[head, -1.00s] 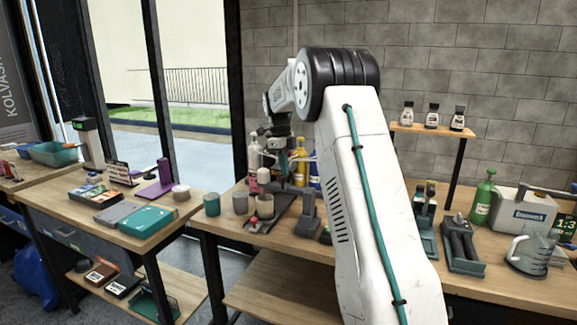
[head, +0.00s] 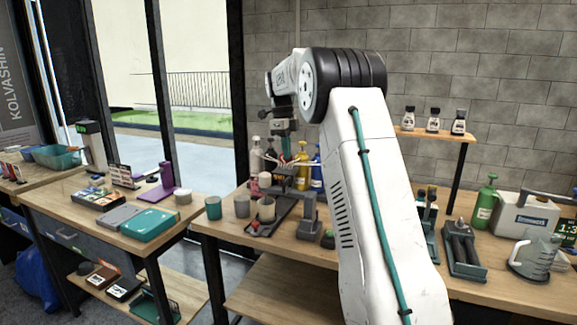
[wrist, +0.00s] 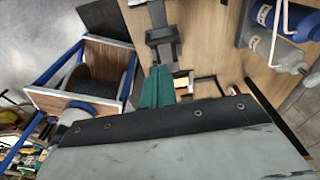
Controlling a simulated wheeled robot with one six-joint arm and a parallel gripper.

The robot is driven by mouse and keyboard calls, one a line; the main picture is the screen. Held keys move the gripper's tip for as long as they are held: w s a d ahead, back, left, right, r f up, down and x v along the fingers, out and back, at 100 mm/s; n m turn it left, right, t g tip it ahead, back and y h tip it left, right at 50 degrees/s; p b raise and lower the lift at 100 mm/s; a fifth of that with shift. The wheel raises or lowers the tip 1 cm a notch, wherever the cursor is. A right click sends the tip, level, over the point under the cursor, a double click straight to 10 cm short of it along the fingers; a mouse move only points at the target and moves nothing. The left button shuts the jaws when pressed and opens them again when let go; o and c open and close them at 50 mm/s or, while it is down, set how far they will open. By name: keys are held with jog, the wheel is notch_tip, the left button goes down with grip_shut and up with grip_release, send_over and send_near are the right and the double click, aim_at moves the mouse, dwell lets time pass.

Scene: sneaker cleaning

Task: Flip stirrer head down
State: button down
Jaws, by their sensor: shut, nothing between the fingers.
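The stirrer is a dark grey stand (head: 308,214) on the right-hand workbench. Its head (head: 287,190) lies about level, reaching left from the column over a light cup (head: 266,209) on the long dark base (head: 270,226). My gripper (head: 286,159) hangs above the stirrer head, apart from it as far as I can tell, shut and empty. In the wrist view its teal fingers (wrist: 158,86) are together. A dark grey part (wrist: 162,36) beyond them may belong to the stirrer; I cannot tell which part.
Pump bottles (head: 255,158) stand close behind the stirrer; blue ones also show in the wrist view (wrist: 285,20). A teal cup (head: 213,208) and a grey cup (head: 242,206) stand to its left. A grey tool holder (head: 463,252) stands at right, past my arm.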

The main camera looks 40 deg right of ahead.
jog(key=r, duration=0.5)
jog(key=shift+w+d+r, duration=0.2)
jog(key=shift+w+r, duration=0.1)
jog(key=shift+r, duration=0.1)
